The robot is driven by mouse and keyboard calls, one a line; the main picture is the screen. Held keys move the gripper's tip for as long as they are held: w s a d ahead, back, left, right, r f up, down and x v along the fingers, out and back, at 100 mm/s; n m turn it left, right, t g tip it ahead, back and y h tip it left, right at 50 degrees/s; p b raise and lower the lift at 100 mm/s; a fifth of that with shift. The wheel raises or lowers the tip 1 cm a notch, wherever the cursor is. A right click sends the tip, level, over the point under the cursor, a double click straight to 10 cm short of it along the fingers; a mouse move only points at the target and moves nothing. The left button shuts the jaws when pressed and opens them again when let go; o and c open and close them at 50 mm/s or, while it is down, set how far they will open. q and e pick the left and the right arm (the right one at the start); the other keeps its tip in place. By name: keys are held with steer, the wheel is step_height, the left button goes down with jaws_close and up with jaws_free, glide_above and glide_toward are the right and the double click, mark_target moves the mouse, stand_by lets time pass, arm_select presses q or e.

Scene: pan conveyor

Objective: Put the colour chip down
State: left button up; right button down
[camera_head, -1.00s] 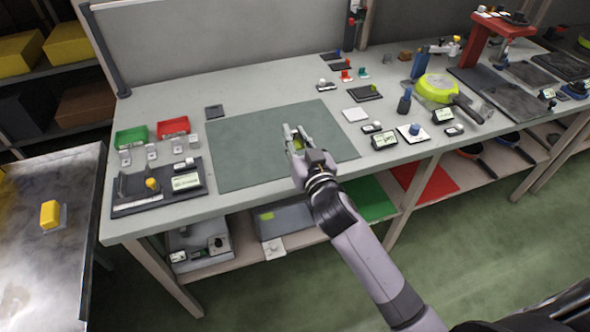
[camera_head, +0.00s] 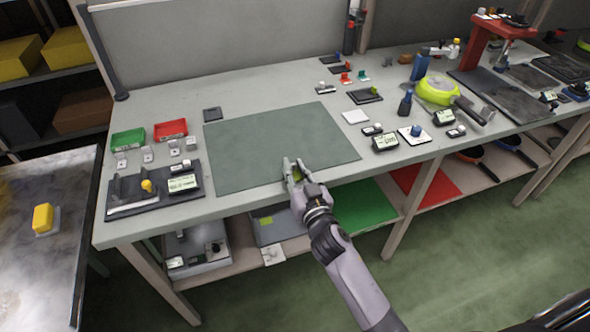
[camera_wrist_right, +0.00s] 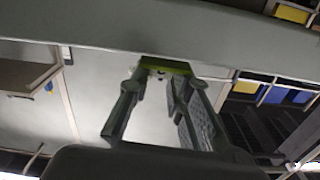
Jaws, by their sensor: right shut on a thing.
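The colour chip is a small yellow-green piece (camera_head: 298,175). It also shows as a green strip across the fingertips in the right wrist view (camera_wrist_right: 166,66). My right gripper (camera_head: 292,168) is shut on it, near the front edge of the grey-green mat (camera_head: 270,140). The fingers of the right gripper (camera_wrist_right: 158,82) show on either side below the chip in the wrist view. I cannot tell whether the chip touches the mat or table. My left gripper is not in view.
The mat is otherwise bare. Green (camera_head: 128,139) and red (camera_head: 170,129) bins and a black tray (camera_head: 125,205) with a display lie to its left. A white square (camera_head: 355,117), small displays and a lime pan (camera_head: 437,90) lie to its right. The table's front edge is close to the gripper.

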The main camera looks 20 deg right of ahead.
steer(key=shift+f+b, duration=0.4)
steer(key=shift+f, duration=0.1)
steer(key=c, duration=1.5)
jaws_free()
steer(key=shift+r, duration=0.1)
steer(key=shift+o, duration=0.2)
steer(key=shift+r, duration=0.15)
steer(key=shift+r+p, duration=0.45)
steer(key=shift+p, duration=0.2)
steer(key=s+b, duration=0.1)
steer(key=s, duration=1.1)
steer(key=shift+d+b, duration=0.25)
steer(key=shift+b, duration=0.1)
